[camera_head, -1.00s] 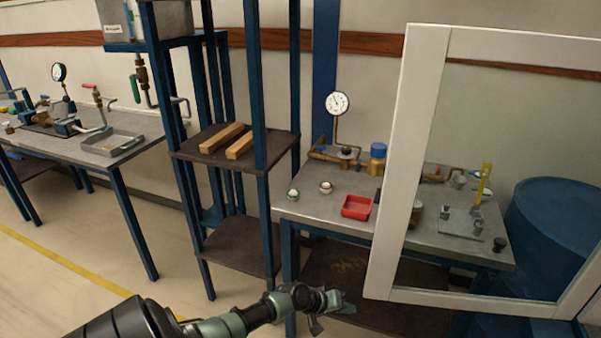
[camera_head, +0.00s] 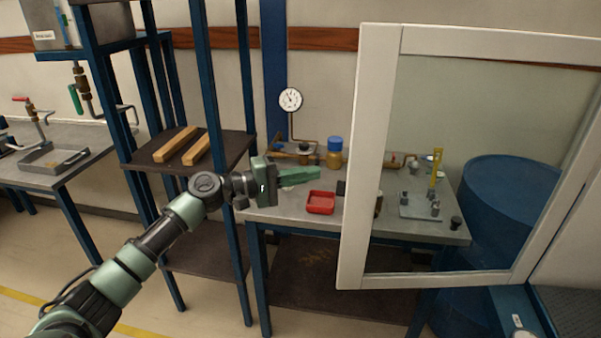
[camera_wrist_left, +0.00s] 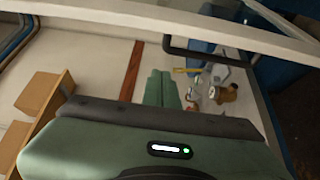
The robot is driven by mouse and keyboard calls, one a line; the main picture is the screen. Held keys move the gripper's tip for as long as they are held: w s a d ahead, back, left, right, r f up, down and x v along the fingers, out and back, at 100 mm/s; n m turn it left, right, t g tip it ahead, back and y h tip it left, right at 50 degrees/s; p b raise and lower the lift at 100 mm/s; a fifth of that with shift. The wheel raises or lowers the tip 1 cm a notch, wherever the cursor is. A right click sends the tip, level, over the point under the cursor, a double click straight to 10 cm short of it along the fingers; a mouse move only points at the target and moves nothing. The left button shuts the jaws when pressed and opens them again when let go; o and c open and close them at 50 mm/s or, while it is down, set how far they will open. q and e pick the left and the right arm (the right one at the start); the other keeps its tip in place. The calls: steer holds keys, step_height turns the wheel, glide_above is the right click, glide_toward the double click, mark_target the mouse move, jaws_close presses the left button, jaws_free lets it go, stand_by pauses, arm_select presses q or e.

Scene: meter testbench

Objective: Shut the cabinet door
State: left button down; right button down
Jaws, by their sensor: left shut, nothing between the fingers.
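The cabinet door (camera_head: 376,150) is a white frame with a clear pane, standing open on the right of the head view, in front of the right bench. In the left wrist view its white frame (camera_wrist_left: 200,22) crosses the top, with a dark bar handle (camera_wrist_left: 168,46) below it. My left gripper (camera_head: 318,173) is shut and empty, to the left of the door's free edge and apart from it in the head view. Its green fingers also show in the left wrist view (camera_wrist_left: 162,78), below the handle. My right gripper is out of view.
A shelf rack (camera_head: 222,147) with wooden blocks stands behind my left arm. The bench (camera_head: 280,217) behind the door holds a red tray (camera_head: 320,203), a gauge (camera_head: 290,99) and fittings. A blue barrel (camera_head: 510,190) stands at the right, behind the pane.

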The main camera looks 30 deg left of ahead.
arm_select(q)
steer(key=w+d+p, duration=0.1)
steer(key=d+p, duration=0.4)
steer(key=d, duration=0.1)
steer(key=shift+d, duration=0.2)
steer(key=shift+w+f, duration=0.1)
stand_by(0.3)
